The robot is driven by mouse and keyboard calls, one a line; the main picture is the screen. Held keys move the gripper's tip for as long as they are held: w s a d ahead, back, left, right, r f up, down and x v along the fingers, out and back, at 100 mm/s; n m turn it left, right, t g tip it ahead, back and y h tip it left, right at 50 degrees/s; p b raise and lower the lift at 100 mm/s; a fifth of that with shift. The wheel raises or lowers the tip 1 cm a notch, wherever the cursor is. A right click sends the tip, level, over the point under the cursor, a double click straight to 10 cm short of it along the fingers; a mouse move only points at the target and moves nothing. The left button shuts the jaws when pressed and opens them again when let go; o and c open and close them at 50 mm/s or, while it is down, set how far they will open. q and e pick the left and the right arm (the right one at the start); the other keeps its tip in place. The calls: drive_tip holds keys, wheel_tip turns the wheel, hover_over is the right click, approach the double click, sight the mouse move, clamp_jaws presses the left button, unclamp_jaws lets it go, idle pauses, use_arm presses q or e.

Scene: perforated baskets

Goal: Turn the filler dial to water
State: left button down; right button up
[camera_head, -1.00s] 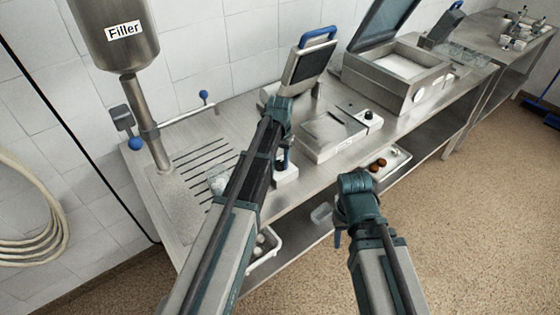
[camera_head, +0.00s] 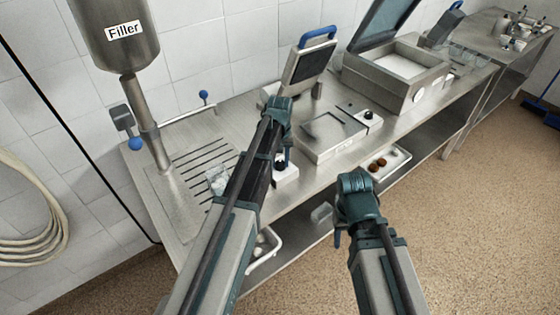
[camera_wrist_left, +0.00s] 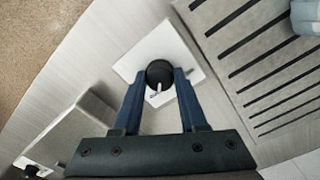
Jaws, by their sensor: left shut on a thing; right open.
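The filler dial (camera_wrist_left: 159,72) is a round black knob on a white square box (camera_wrist_left: 183,46) on the counter. A pale pointer mark on it points toward the bottom of the left wrist view. My left gripper (camera_wrist_left: 160,76) is shut on the dial, with one blue finger on each side. In the head view the box (camera_head: 287,178) shows beside my left gripper (camera_head: 282,155), and my arm hides part of this area. The steel filler tank (camera_head: 113,50), labelled "Filler", stands at the left. My right gripper (camera_head: 343,232) is open and empty in front of the counter.
A slotted drain (camera_head: 200,165) lies left of the dial. An upright press with a blue handle (camera_head: 318,33) is behind. A white tray (camera_head: 395,160) is lower right.

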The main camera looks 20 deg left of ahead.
sight(280, 163)
idle(0.3)
use_arm(q)
drive_tip(key=shift+c, duration=2.2)
unclamp_jaws()
drive_tip(key=shift+r, duration=0.15)
wheel_tip(280, 163, up, 14)
drive_tip(key=p, duration=1.4)
drive_tip(key=shift+f, duration=0.2)
drive_tip(key=s+d+f+m+b, duration=0.2)
drive_tip(key=s+d+f+b, duration=0.1)
drive_tip(key=s, duration=0.5)
drive_tip(key=s+d+f+m+b, duration=0.3)
drive_tip(key=s+d, duration=0.2)
drive_tip(key=s, duration=0.3)
drive_tip(key=s+d+f+m+y+b, duration=0.1)
drive_tip(key=s+d+f+m+b, duration=0.1)
drive_tip(key=s, duration=0.6)
drive_tip(key=d+f+b, duration=0.1)
drive_tip(key=d+b, duration=0.1)
drive_tip(key=d, duration=0.1)
drive_tip(key=shift+s+f+m, duration=0.15)
drive_tip(key=shift+f+m, duration=0.15)
drive_tip(key=shift+f, duration=0.1)
